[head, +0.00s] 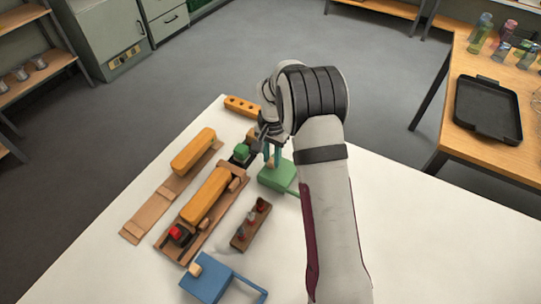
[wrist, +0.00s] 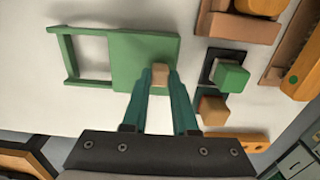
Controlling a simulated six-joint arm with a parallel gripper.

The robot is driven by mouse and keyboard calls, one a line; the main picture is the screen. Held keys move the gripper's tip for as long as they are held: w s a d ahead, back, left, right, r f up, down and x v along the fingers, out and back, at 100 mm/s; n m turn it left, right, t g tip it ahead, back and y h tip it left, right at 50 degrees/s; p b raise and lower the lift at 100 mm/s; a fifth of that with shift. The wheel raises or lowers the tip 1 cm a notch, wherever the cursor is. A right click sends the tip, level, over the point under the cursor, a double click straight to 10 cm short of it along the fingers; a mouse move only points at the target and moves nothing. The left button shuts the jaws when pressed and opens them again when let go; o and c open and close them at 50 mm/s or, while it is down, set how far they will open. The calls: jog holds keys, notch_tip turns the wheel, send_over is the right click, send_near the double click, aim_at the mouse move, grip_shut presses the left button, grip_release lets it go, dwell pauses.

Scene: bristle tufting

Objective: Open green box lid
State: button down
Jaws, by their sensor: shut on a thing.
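The green box (head: 277,179) lies on the white table below my gripper (head: 270,158). In the wrist view its flat green lid (wrist: 140,52) has an open green frame (wrist: 85,80) extending to the left. A small wooden knob (wrist: 160,72) stands near the lid's edge. My gripper (wrist: 160,82) has its two teal fingers around this knob and is shut on it. The fingers partly hide the knob in the head view. How far the lid is open I cannot tell.
A green block (wrist: 231,77) on a dark base and a wooden block (wrist: 213,110) sit close to the right. Two orange bars (head: 193,151) on wooden boards, a wooden rack (head: 250,226) and a blue box (head: 208,279) share the table (head: 330,250).

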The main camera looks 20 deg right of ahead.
jog(key=s+d, duration=0.6)
jog(key=shift+s+d, duration=0.2)
jog(key=shift+d, duration=0.1)
jog(key=c, duration=0.7)
grip_release()
jog(key=shift+r, duration=0.1)
notch_tip(320, 180, up, 16)
jog(key=shift+f, duration=0.15)
jog(key=shift+a, duration=0.1)
